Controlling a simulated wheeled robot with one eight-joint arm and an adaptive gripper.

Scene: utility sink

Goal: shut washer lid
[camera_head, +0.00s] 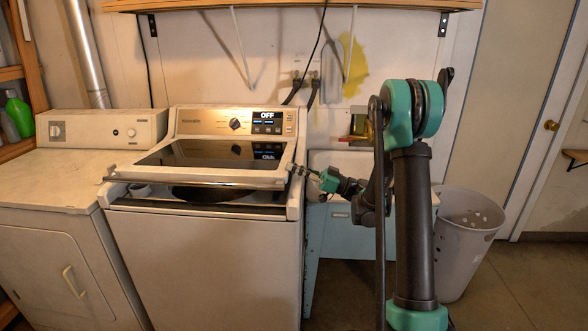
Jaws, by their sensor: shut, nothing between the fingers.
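The washer (205,260) stands in the middle, with a lit control panel reading OFF. Its lid (195,179), a dark glass panel in a pale frame, is tilted slightly up at the front. A gap shows under the lid's front edge, with part of the dark tub opening (205,194) visible. My gripper (297,170) is shut and empty, at the right front corner of the lid. I cannot tell whether its fingertips touch the lid. My arm reaches in from the right.
A dryer (60,250) stands close against the washer's left side. A pale blue sink cabinet (343,245) is to the right, behind my arm. A grey laundry basket (465,245) stands on the floor further right. A wooden shelf (290,5) hangs above.

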